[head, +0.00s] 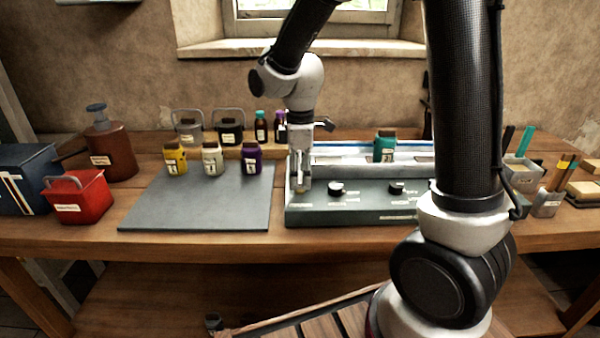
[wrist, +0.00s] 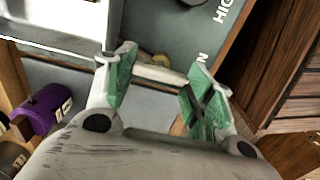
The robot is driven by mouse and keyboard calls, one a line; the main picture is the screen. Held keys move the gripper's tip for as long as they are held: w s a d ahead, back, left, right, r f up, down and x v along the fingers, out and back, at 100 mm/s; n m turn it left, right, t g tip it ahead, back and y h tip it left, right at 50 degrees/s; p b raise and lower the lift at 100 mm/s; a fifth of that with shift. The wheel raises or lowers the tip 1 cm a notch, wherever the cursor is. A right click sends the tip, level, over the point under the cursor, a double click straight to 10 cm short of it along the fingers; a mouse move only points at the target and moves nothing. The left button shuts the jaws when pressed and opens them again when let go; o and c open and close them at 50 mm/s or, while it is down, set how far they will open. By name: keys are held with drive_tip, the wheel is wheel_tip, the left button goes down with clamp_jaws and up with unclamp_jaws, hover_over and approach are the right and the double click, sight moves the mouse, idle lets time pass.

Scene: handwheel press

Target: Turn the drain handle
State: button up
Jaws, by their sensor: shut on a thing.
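The drain handle, a pale short bar (wrist: 160,75), lies between the green-padded fingers of my gripper (wrist: 158,98) in the wrist view. Both pads sit at its ends, and a small yellowish round part shows beside it. In the head view my gripper (head: 300,184) points down at the left end of the grey machine (head: 350,213), shut on the handle. The handle itself is mostly hidden there by the fingers. The machine has two black knobs, a left one (head: 336,188) and a right one (head: 396,187), and a pale trough along its back.
A teal container (head: 384,147) stands at the trough. Yellow (head: 175,160), white (head: 212,160) and purple (head: 251,160) containers stand at the back of a grey mat (head: 200,205), whose front is clear. A red bin (head: 80,197) is at left; pen cups are at right.

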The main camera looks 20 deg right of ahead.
drive_tip(key=shift+m, duration=0.3)
drive_tip(key=m, duration=1.3)
drive_tip(key=shift+m, duration=2.1)
drive_tip(key=o, duration=1)
